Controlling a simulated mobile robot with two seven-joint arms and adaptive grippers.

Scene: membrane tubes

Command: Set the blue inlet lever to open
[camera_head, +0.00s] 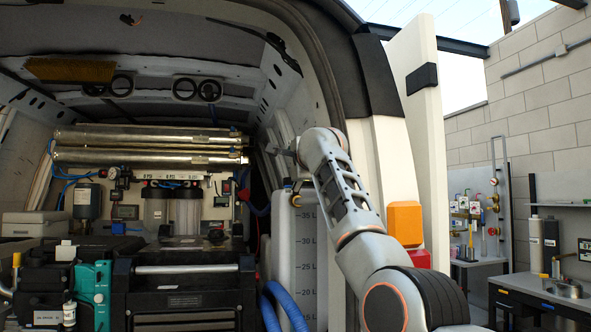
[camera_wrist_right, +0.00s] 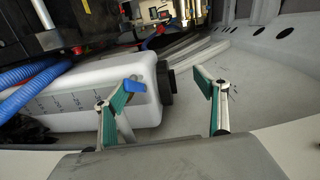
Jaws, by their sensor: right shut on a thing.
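In the right wrist view, a small blue lever-like piece (camera_wrist_right: 134,86) lies at the tip of the left-hand finger, in front of a white tank. I cannot tell whether it is the inlet lever. My right gripper (camera_wrist_right: 163,78) has its green-padded fingers well apart, with the tips bent inward. Its hold is on something that I cannot make out. The tank's black cap (camera_wrist_right: 167,84) shows between the fingertips. In the head view, my right arm reaches into the van above the tank, its end partly hidden. My left gripper is not in view.
The white tank (camera_head: 307,250) stands at the van's right side, with blue hoses (camera_head: 285,308) in front. Filter housings (camera_head: 187,212) and metal membrane tubes (camera_head: 150,157) fill the back. The open van door (camera_head: 422,130) is right of my arm.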

